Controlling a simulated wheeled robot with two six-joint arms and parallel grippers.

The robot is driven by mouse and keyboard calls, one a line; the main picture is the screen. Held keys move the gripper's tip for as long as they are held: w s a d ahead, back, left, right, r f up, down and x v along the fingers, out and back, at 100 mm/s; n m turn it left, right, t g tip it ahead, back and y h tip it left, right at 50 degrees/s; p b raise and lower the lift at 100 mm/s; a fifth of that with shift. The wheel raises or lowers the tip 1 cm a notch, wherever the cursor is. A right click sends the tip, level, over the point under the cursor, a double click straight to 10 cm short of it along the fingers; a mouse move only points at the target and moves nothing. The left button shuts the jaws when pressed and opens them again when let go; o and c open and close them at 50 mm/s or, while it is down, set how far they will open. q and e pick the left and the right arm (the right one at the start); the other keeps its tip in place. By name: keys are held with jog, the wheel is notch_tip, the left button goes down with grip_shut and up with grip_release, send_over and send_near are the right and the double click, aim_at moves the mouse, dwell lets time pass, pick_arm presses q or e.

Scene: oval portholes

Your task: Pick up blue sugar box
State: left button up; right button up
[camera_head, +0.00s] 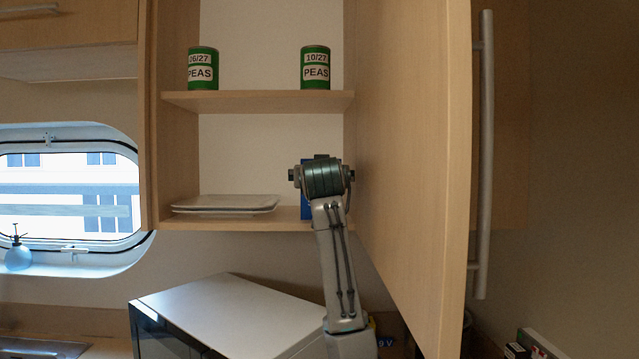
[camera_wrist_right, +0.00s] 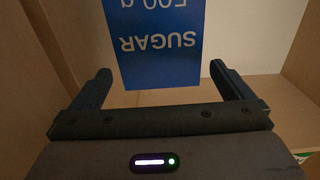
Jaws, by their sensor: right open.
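The blue sugar box (camera_wrist_right: 157,50) with white "SUGAR 500 g" lettering fills the upper middle of the right wrist view, its lettering upside down. In the head view only a blue sliver of the box (camera_head: 305,207) shows on the lower cabinet shelf, mostly hidden behind my right arm. My right gripper (camera_wrist_right: 165,80) is open, with one finger toward each side of the box's near end. The fingers look apart from the box, with nothing held. In the head view my right wrist hides the fingers. My left gripper is not in view.
White plates (camera_head: 226,203) lie on the lower shelf (camera_head: 230,225), left of my arm. Two green pea cans (camera_head: 203,68) (camera_head: 316,67) stand on the upper shelf. An open cabinet door (camera_head: 415,150) stands close on the right. A microwave (camera_head: 225,310) sits below.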

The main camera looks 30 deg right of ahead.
jog(key=p+x, duration=0.3)
jog(key=x, duration=0.4)
jog(key=shift+a, duration=0.1)
jog(key=c, duration=1.1)
